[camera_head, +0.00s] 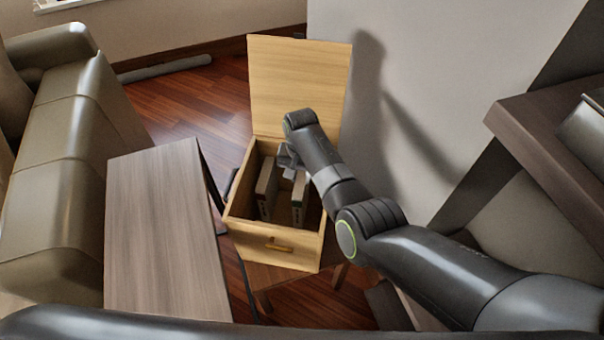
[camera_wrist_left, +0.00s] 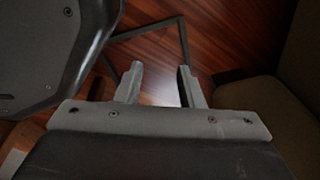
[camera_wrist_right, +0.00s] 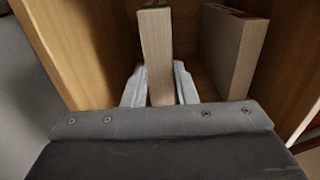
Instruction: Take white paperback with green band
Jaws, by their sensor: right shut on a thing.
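Two pale books stand upright in an open wooden box. The right one in the head view (camera_head: 300,200) has a whitish spine with a dark green patch near its top; it looks like the white paperback with green band. My right gripper (camera_head: 288,160) reaches down into the box and is shut on this book, which shows between the fingers in the right wrist view (camera_wrist_right: 155,50). Its cover is mostly hidden there. My left gripper (camera_wrist_left: 160,88) is open and empty over the floor; it is outside the head view.
The other book (camera_head: 266,188) stands beside it, also in the right wrist view (camera_wrist_right: 234,55). The wooden box (camera_head: 272,250) has its lid (camera_head: 300,85) raised. A brown table (camera_head: 165,230) and a sofa (camera_head: 60,150) are left; a shelf (camera_head: 545,140) is right.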

